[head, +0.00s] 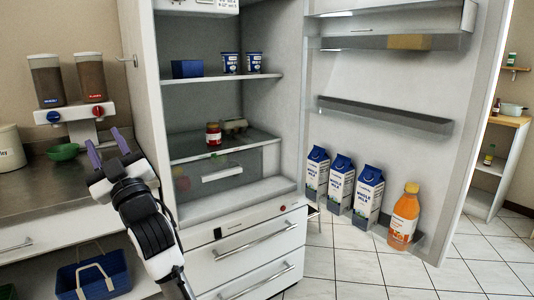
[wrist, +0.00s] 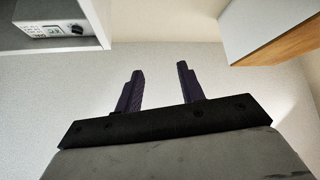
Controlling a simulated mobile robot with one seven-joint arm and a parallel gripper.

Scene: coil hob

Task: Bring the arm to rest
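My gripper (head: 108,151) is raised in front of the left counter in the head view, its two purple fingers spread apart and pointing up. Nothing is between them. In the wrist view my gripper (wrist: 159,88) is also open and empty, with the fingers toward a pale plain surface. My black and white arm reaches up from the bottom of the head view. The gripper appears beside the open fridge's left side wall (head: 143,60), and I cannot tell the exact gap.
The fridge door (head: 390,90) stands wide open at right, with several cartons and an orange bottle (head: 404,215) in its lower shelf. A green bowl (head: 63,152) and a dispenser (head: 78,115) stand on the counter. A blue basket (head: 94,280) is below. Tiled floor is free at lower right.

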